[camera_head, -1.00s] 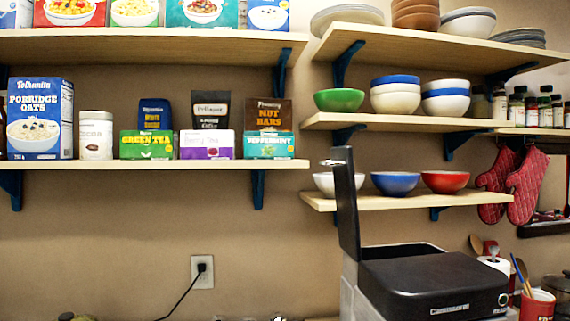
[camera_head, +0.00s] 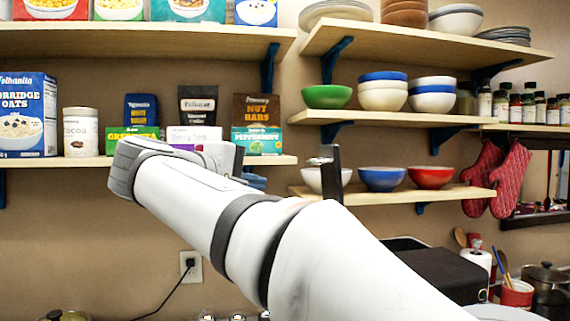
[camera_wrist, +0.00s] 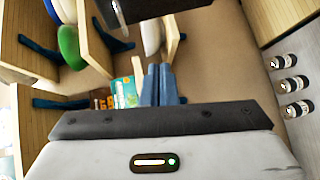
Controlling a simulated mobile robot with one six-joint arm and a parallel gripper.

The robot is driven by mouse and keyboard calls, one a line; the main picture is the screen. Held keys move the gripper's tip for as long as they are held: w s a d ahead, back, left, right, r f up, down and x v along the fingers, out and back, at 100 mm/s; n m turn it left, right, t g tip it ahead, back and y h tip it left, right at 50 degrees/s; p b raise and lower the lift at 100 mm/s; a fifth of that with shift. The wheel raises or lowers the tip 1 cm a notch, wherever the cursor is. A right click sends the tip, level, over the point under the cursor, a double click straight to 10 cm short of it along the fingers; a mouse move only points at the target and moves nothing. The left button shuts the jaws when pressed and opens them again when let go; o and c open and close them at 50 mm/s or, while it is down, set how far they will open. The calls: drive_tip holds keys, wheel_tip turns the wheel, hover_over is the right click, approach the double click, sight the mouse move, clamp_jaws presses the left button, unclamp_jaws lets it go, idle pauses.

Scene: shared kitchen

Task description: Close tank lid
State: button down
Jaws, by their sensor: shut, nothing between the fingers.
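The tank lid (camera_head: 331,173) is a dark panel standing upright at the left of the black coffee machine (camera_head: 437,268). My arm hides the lid's lower part and much of the machine in the head view. My gripper (camera_head: 256,180) is left of the lid, apart from it in the picture, in front of the lower shelf. In the wrist view, its blue-grey fingers (camera_wrist: 160,72) are together, with nothing between them. A dark slab (camera_wrist: 150,8) lies beyond the fingertips at the top edge of that view; I cannot tell surely whether it is the lid.
The lower left shelf (camera_head: 60,162) with boxes is close behind my gripper. Bowls (camera_head: 382,178) stand on the shelf behind the lid. A wall socket with a plugged cable (camera_head: 190,266) is below. Several black-and-white items (camera_wrist: 290,85) show at the wrist view's right.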

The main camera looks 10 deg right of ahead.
wheel_tip(320, 180, up, 4)
drive_tip(key=a+h, duration=0.1)
drive_tip(key=a, duration=0.1)
drive_tip(key=p, duration=0.2)
approach(308, 161)
drive_tip(key=shift+t, duration=0.4)
drive_tip(key=x, duration=0.5)
drive_tip(key=shift+d+f, duration=0.15)
drive_tip(key=shift+f, duration=0.05)
drive_tip(key=shift+w+d+f, duration=0.1)
drive_tip(key=shift+d+f, duration=0.05)
drive_tip(key=shift+d, duration=0.05)
